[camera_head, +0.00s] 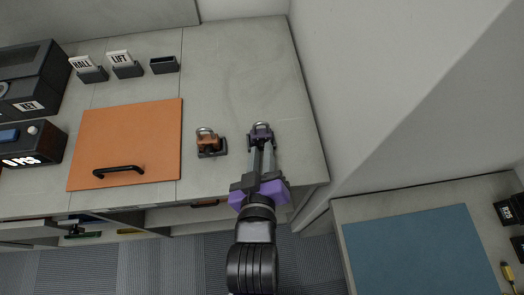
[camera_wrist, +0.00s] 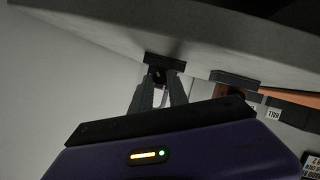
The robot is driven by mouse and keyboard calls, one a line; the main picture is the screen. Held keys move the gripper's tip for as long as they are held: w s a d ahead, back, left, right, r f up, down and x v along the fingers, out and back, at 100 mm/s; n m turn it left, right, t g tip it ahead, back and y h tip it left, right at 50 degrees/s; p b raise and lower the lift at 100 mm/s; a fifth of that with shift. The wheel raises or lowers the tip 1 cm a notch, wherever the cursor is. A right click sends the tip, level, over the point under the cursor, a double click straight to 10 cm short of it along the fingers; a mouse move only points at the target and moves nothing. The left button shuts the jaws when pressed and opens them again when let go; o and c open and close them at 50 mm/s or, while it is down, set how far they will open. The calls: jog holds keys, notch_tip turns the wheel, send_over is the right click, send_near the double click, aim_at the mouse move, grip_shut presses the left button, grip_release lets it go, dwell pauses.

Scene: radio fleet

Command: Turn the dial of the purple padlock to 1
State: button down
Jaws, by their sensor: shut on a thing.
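The purple padlock (camera_head: 261,129) stands on the grey counter near its right end, its silver shackle on top, in the head view. My gripper (camera_head: 262,146) reaches it from the front, and its fingers are shut on the front of the padlock. In the wrist view the two fingertips (camera_wrist: 159,88) close on a small dark part in front of the padlock's dark base (camera_wrist: 165,62). The dial and its numbers are hidden by the fingers, so I cannot read the setting.
An orange padlock (camera_head: 208,141) stands close to the left of the purple one. An orange board (camera_head: 130,140) with a black handle (camera_head: 118,171) lies further left. HALL (camera_head: 83,66) and LIFT (camera_head: 120,60) tags stand in holders behind it. A wall (camera_head: 350,90) rises on the right.

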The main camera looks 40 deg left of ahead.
jog(key=c, duration=1.3)
grip_release()
jog(key=shift+b+v, duration=0.65)
jog(key=shift+v, duration=3.25)
